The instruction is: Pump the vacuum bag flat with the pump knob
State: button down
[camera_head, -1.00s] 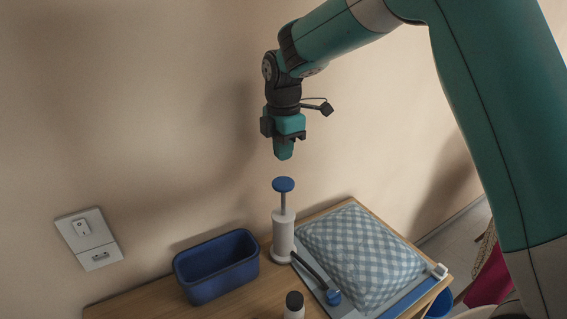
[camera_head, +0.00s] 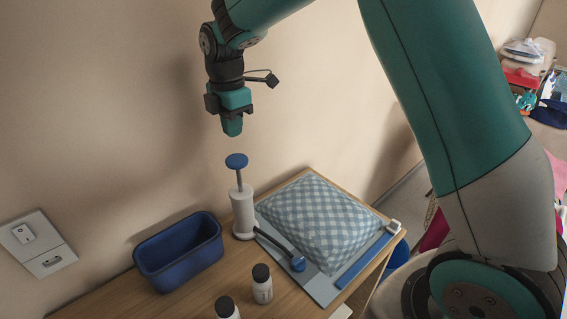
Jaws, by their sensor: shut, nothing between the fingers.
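The vacuum bag (camera_head: 320,222) is a puffed, blue-and-white checked pillow shape on a grey-blue base at the right of the wooden table. The white pump (camera_head: 243,211) stands upright to its left. Its blue pump knob (camera_head: 237,161) sits on top of a raised grey rod. A dark hose (camera_head: 272,243) runs from the pump's foot to a blue fitting (camera_head: 298,263) at the bag's front edge. My gripper (camera_head: 232,132) points down just above the knob, shut and empty, with a small gap between them.
A blue open bin (camera_head: 179,261) stands left of the pump. Two dark-capped white bottles (camera_head: 262,290) stand at the table's front. A wall with a switch plate (camera_head: 37,245) is behind. Laundry piles (camera_head: 530,80) lie at the far right.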

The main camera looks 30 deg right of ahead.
aim_at(236, 159)
dwell(0.4)
notch_tip(236, 159, up, 8)
jog(key=b, duration=0.2)
jog(key=shift+s+a+f, duration=0.1)
jog(key=shift+f, duration=0.05)
notch_tip(236, 159, down, 14)
jog(key=p, duration=0.3)
dwell(0.5)
